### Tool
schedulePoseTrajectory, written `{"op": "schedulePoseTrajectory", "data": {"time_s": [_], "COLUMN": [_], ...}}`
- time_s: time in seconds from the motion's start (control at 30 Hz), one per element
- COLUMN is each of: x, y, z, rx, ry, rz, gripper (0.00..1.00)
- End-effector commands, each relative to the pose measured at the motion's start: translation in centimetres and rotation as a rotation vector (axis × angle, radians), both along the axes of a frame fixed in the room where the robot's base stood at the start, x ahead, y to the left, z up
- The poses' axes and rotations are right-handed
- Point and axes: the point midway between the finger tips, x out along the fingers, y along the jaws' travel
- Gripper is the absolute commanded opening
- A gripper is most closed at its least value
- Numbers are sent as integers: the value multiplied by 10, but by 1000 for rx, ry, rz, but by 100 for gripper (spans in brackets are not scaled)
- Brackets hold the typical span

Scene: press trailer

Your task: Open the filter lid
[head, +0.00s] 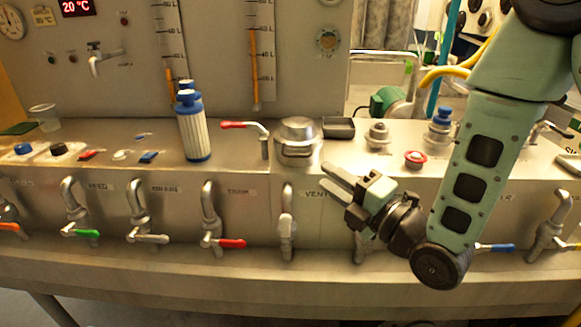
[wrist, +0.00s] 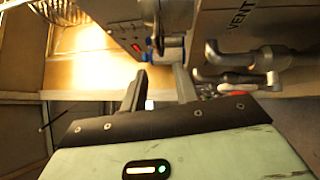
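The filter housing (head: 298,151) is a round steel pot on the counter, with a domed metal lid (head: 299,127) seated on top. The lid looks shut, and a curved bail or handle shows on the pot's front. My gripper (head: 326,173) is in front of the panel, below and slightly right of the pot, pointing up-left. Its two fingers are apart and empty, as the wrist view also shows (wrist: 158,85). It touches neither the pot nor the lid. I cannot make out the lid in the wrist view.
A red-handled lever (head: 243,127) stands just left of the pot, and a dark tray (head: 339,128) just right. Filter cartridges with blue caps (head: 194,132) stand further left. Several taps, including a red-handled one (head: 224,243), line the front panel. A red button (head: 414,158) lies right.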

Motion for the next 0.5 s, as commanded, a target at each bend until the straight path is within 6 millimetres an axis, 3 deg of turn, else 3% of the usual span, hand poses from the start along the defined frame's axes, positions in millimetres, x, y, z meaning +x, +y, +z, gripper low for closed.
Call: {"op": "schedulePoseTrajectory", "data": {"time_s": [0.5], "x": [70], "y": [66], "z": [13], "rx": [2], "ry": [0], "rz": [-1], "gripper": [30]}}
